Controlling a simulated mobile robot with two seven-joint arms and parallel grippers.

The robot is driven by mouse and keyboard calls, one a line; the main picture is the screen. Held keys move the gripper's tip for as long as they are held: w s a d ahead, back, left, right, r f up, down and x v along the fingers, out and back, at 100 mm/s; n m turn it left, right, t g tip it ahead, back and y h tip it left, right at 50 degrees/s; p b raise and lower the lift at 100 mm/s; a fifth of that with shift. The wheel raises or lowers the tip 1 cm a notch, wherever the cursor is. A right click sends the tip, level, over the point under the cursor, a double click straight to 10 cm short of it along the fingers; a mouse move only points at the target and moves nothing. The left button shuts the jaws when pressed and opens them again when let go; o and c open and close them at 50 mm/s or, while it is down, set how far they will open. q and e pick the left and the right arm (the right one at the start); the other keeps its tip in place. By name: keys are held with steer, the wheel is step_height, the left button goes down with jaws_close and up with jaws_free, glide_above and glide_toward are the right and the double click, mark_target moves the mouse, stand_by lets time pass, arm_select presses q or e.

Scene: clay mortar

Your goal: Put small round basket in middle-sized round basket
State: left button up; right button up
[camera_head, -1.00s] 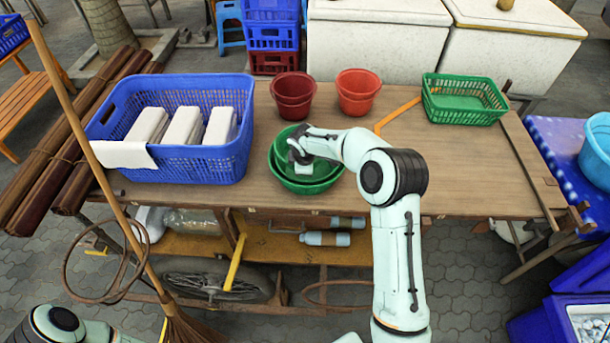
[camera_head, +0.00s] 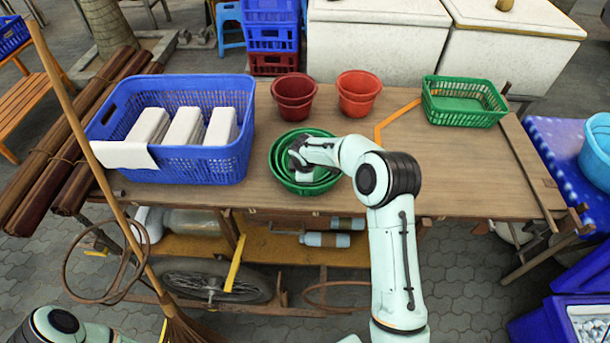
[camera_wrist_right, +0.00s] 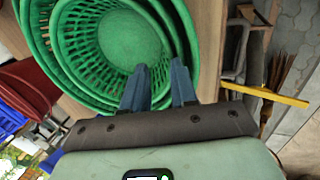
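Green round baskets (camera_head: 281,182) sit nested on the front middle of the wooden table. The small round basket (camera_wrist_right: 130,40) lies inside the wider green rims of the middle-sized basket (camera_wrist_right: 38,45) in the right wrist view. Its rim is closer to the others on the right side than on the left. My right gripper (camera_wrist_right: 161,72) reaches down at the baskets' near right side, with its fingers apart on either side of the small basket's wall. It also shows over the baskets in the head view (camera_head: 299,160). My left gripper is out of view.
A blue crate (camera_head: 205,165) with white blocks stands left of the baskets. Two groups of red pots (camera_head: 293,88) (camera_head: 358,85) stand behind them. A green rectangular basket (camera_head: 463,118) is at the back right. The table's right part is clear.

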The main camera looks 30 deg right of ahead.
steer(key=v, duration=1.1)
steer(key=s+a+f+m+g+y, duration=0.1)
steer(key=s+a+f+m+y, duration=0.1)
steer(key=s+a+f, duration=0.45)
steer(key=s+a+f+m+g+y, duration=0.1)
steer(key=s+a+f+m, duration=0.15)
steer(key=f, duration=0.65)
steer(key=s+a+f+m+g+y, duration=0.1)
steer(key=s+a+f+m+y, duration=0.1)
steer(key=s+a+f, duration=0.35)
steer(key=s+a+f+m, duration=0.1)
steer(key=s+f+m, duration=0.3)
steer(key=s, duration=0.5)
steer(key=s+a+f+m, duration=0.1)
steer(key=s+f+m, duration=0.4)
steer(key=s, duration=0.5)
steer(key=shift+s+f+g+y, duration=0.35)
steer(key=shift+f+g+y, duration=0.05)
